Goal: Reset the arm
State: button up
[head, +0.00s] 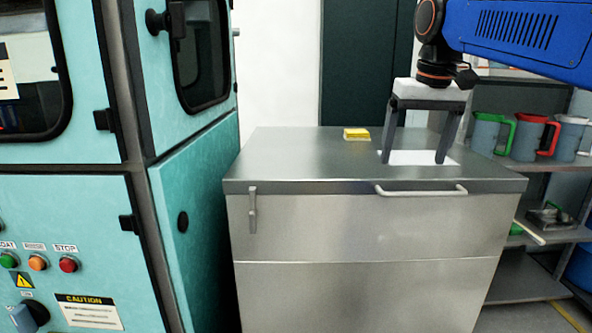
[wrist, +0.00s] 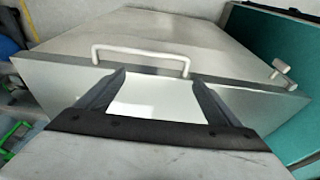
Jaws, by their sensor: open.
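My gripper (head: 414,158) hangs from the blue arm (head: 520,35) over the right part of the steel cabinet top. Its two dark fingers point down and stand wide apart. Nothing is between them except a view of a white patch (head: 420,157) on the top. In the wrist view my gripper (wrist: 158,82) also shows open, with the bright white patch (wrist: 155,98) between the fingers. Whether the fingertips touch the surface I cannot tell.
The steel cabinet (head: 300,155) has a front handle (head: 420,191) and a latch (head: 252,210). A yellow block (head: 356,134) lies near its back edge. A teal machine (head: 190,190) stands at left. Shelves (head: 540,165) with jugs (head: 527,137) stand at right.

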jog(key=s+d+f+t, duration=0.1)
jog(key=s+d+f, duration=0.1)
jog(key=s+f, duration=0.9)
jog(key=s+d+f+t, duration=0.1)
jog(key=s+d+f, duration=0.1)
jog(key=s+f, duration=0.9)
notch_tip(320, 180, down, 8)
jog(key=shift+f, duration=0.1)
